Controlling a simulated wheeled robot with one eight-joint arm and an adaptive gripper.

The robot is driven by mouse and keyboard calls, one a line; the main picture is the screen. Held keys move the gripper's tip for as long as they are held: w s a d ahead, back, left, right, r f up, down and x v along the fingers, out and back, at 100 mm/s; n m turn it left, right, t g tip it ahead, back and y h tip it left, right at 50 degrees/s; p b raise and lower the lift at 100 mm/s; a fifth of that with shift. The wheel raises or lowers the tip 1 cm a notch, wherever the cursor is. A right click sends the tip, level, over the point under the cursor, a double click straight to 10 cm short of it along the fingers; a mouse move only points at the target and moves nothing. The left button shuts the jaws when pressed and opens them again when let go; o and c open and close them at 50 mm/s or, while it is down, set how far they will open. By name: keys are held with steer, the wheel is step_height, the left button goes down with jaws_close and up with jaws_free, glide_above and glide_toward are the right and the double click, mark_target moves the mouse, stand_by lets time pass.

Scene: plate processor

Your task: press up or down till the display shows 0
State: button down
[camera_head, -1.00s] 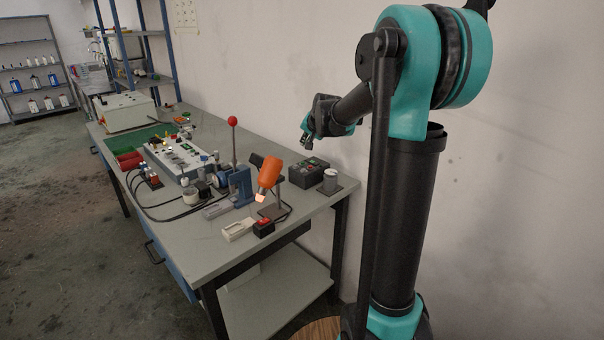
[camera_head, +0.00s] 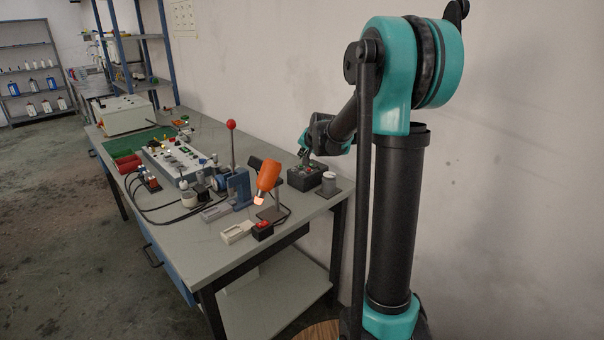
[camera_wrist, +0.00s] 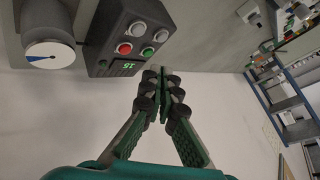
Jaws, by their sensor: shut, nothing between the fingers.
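The dark control box (camera_head: 305,178) stands near the wall end of the bench. In the wrist view the box (camera_wrist: 108,42) appears upside down. It has two pale buttons (camera_wrist: 137,29), a red button (camera_wrist: 125,48) and a green button (camera_wrist: 147,53). Its small display (camera_wrist: 125,67) shows green digits, which look like 15 when turned over. My gripper (camera_head: 304,158) is just above the box in the head view. In the wrist view my gripper (camera_wrist: 163,80) is shut and empty, its tips seen beside the display end. I cannot tell whether it touches the box.
A grey cylinder with a dial (camera_wrist: 50,52) stands beside the box. An orange tool (camera_head: 268,175) on a stand and a lever press with a red knob (camera_head: 231,125) are close by. The wall is right behind the box.

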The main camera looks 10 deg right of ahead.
mark_target(303, 173)
steer(key=shift+f, duration=1.85)
steer(key=shift+f, duration=0.4)
steer(key=shift+f, duration=0.4)
stand_by(0.7)
stand_by(0.3)
steer(key=shift+r, duration=0.85)
steer(key=shift+r, duration=2.5)
